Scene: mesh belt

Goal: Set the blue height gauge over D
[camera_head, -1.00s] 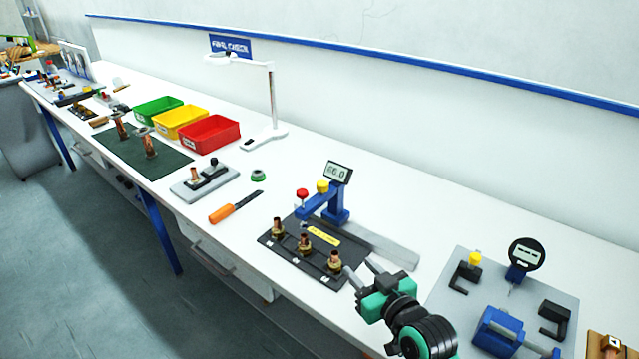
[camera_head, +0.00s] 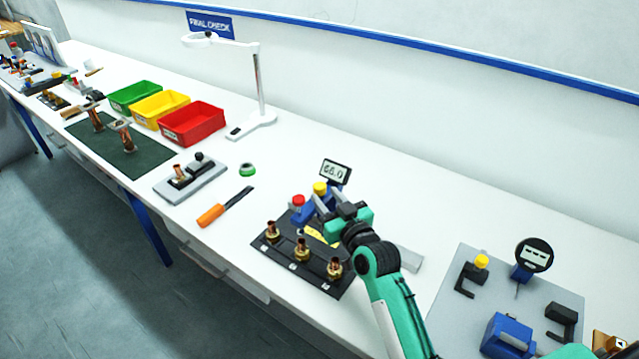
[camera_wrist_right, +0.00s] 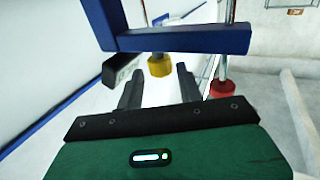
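The blue height gauge (camera_head: 306,214) stands on a dark plate (camera_head: 287,262), partly hidden behind my right gripper. It has a grey display (camera_head: 335,172), a yellow knob (camera_head: 320,188) and a red knob (camera_head: 298,201). Three brass and copper fittings stand along the plate's front edge: left (camera_head: 272,233), middle (camera_head: 302,250) and right (camera_head: 334,268). Their labels are too small to read. My right gripper (camera_wrist_right: 157,88) is open at the gauge. In the wrist view the gauge's blue bar (camera_wrist_right: 180,40) crosses ahead of its fingers, with the yellow knob (camera_wrist_right: 160,65) seen between them. My left gripper is out of view.
An orange-handled tool (camera_head: 212,214) and a green ring (camera_head: 247,169) lie left of the plate. A grey board (camera_head: 452,290) with a dial gauge (camera_head: 533,255) is at the right. Red (camera_head: 193,125), yellow and green bins and a white stand (camera_head: 262,95) are farther back.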

